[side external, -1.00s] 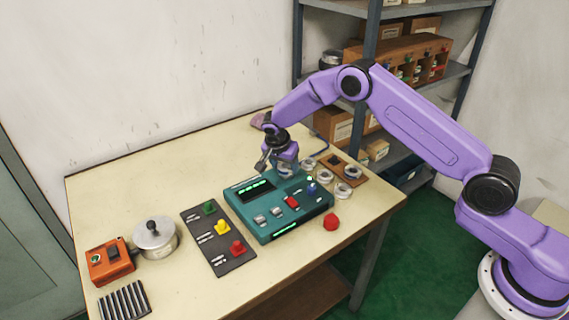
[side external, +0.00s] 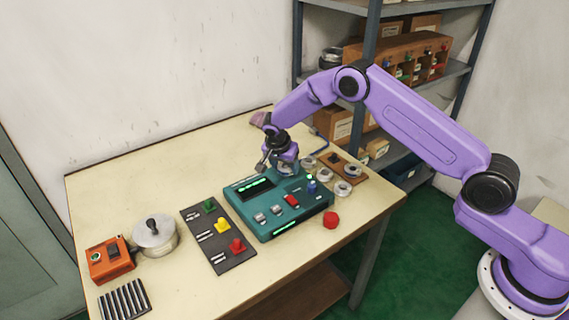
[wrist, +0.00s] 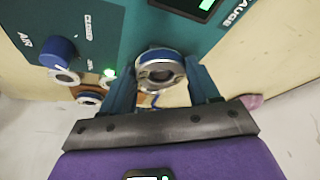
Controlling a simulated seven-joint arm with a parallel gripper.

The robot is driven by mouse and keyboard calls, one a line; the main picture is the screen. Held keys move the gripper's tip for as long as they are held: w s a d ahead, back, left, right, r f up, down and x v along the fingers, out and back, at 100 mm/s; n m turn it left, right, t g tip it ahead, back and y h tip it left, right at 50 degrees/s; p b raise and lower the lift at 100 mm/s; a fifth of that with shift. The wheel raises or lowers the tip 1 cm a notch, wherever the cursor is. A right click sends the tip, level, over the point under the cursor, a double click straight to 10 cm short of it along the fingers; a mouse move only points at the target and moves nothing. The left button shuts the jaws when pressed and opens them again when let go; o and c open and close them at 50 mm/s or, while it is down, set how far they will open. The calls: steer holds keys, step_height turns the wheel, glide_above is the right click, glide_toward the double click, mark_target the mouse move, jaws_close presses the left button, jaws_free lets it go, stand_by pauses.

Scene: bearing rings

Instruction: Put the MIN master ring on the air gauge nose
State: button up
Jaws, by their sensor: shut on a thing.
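My gripper (wrist: 160,88) is shut on a metal ring (wrist: 161,74) with a bluish band, seen between its two fingers in the wrist view. I cannot read a MIN mark on it. The teal air gauge (side external: 280,210) stands on the table, and its edge shows behind the ring in the wrist view. In the side view my gripper (side external: 284,163) is low at the gauge's back edge. The gauge nose is hidden by the ring and fingers, so I cannot tell whether the ring is around it.
Other rings (side external: 343,188) lie by a brown wooden board (side external: 340,160) right of the gauge. A blue knob (wrist: 57,52) labelled AIR stands on the gauge. A red button (side external: 331,219) is near the front edge. A dark panel with coloured knobs (side external: 219,240) lies left.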

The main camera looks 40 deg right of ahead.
steer(key=shift+f, duration=0.2)
stand_by(0.6)
steer(key=o, duration=1.3)
steer(key=shift+r, duration=3.7)
